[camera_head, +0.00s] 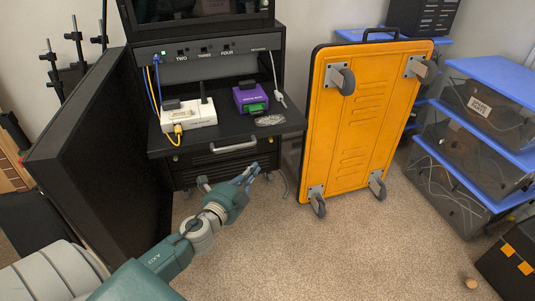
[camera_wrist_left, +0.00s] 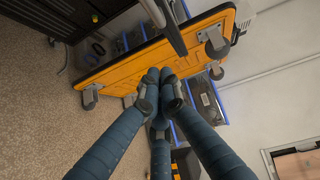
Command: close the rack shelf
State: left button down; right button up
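The rack shelf (camera_head: 222,137) is a black tray pulled out from the front of the black rack (camera_head: 212,69). A light grey handle (camera_head: 233,146) runs along its front edge. A white device (camera_head: 188,115) and a purple box (camera_head: 250,97) stand on it. My left gripper (camera_head: 250,174) is below and in front of the handle, apart from it. In the left wrist view its fingers (camera_wrist_left: 158,77) come together at the tips with nothing visible between them. My right gripper is in neither view.
An orange wheeled panel (camera_head: 356,120) stands upright right of the shelf. A black rack door (camera_head: 105,150) stands open on the left. Blue-lidded bins (camera_head: 490,105) stand at the far right. Yellow and blue cables (camera_head: 154,88) hang at the shelf's left. The carpet in front (camera_head: 290,245) is clear.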

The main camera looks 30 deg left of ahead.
pick_arm(q)
notch_tip(320, 180, up, 4)
jog(key=w+d+m+t, duration=0.1)
send_near(267, 136)
jog(key=w+d+r, duration=0.3)
jog(key=w+d, duration=0.1)
jog(key=w, duration=0.1)
jog(key=shift+w+a+f+b, duration=0.1)
jog(key=shift+w+a+b, duration=0.25)
jog(key=shift+w+a, duration=0.25)
jog(key=shift+w+a+b, duration=0.3)
jog(key=shift+w+a, duration=0.1)
jog(key=shift+a, duration=0.45)
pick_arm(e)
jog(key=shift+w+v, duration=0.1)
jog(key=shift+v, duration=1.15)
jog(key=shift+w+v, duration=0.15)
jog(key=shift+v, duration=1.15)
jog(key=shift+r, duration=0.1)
